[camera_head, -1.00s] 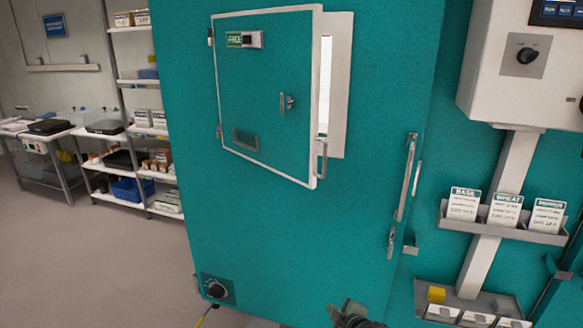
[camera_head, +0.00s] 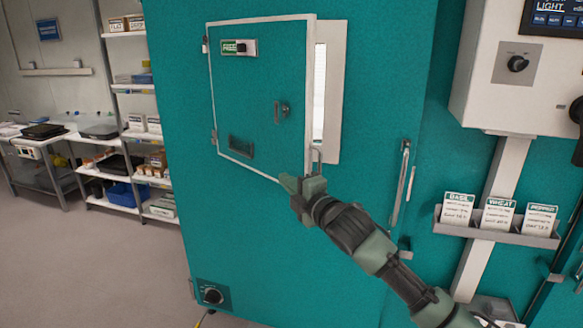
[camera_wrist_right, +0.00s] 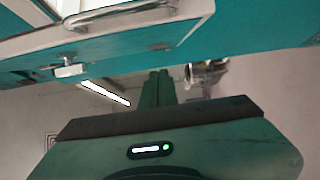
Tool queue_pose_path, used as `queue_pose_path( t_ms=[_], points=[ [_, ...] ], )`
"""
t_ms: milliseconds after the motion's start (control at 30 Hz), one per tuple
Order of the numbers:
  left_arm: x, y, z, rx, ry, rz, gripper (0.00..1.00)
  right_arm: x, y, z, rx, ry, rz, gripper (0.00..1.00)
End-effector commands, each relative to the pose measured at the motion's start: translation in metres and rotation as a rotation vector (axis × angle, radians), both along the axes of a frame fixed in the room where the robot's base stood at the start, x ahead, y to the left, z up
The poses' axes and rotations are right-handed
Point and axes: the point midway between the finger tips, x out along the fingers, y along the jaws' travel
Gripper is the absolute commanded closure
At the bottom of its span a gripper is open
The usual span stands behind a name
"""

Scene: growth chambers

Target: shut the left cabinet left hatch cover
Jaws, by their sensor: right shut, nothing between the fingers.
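The hatch cover (camera_head: 262,95) is a teal panel with a white edge on the teal cabinet (camera_head: 270,230). It is hinged at its left and stands partly open, with the white-framed opening (camera_head: 333,90) showing at its right. A latch (camera_head: 281,110) and a "FREE" slider (camera_head: 240,47) are on its face. My right gripper (camera_head: 292,184) is shut and empty, at the cover's lower right corner by the metal handle (camera_head: 315,158); I cannot tell whether it touches. In the right wrist view the gripper (camera_wrist_right: 158,82) is below a metal handle (camera_wrist_right: 128,14). My left gripper is not in view.
A control box (camera_head: 510,70) and a card rack (camera_head: 497,233) are on the right. A long door handle (camera_head: 401,182) is on the cabinet's right side. Shelves (camera_head: 127,95) and a bench stand at the back left. The floor (camera_head: 95,265) at the left is clear.

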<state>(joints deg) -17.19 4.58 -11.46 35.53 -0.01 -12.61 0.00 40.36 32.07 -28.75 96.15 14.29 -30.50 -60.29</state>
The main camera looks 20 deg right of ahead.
Motion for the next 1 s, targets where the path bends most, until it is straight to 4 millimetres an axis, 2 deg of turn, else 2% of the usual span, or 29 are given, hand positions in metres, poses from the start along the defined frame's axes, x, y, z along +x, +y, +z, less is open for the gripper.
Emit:
queue_pose_path(
  t_ms=[33, 200, 300, 400, 567, 1000],
  points=[
    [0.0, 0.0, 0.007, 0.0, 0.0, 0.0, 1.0, 0.01, 0.004, 0.004, 0.004, 0.001, 0.0, 1.0],
    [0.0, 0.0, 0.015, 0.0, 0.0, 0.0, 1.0, 0.037, 0.011, 0.003, 0.003, 0.001, 0.001, 1.0],
    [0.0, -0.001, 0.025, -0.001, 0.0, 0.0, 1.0, 0.044, -0.009, 0.003, -0.002, 0.003, -0.004, 1.0],
    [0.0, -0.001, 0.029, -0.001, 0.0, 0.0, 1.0, 0.049, -0.018, 0.002, 0.0, 0.001, -0.001, 1.0],
    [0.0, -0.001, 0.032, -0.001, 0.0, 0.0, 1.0, 0.053, -0.026, 0.0, 0.0, 0.0, 0.0, 1.0],
    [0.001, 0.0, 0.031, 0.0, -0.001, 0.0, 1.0, 0.054, -0.029, -0.001, 0.001, 0.0, -0.004, 1.0]
  ],
)
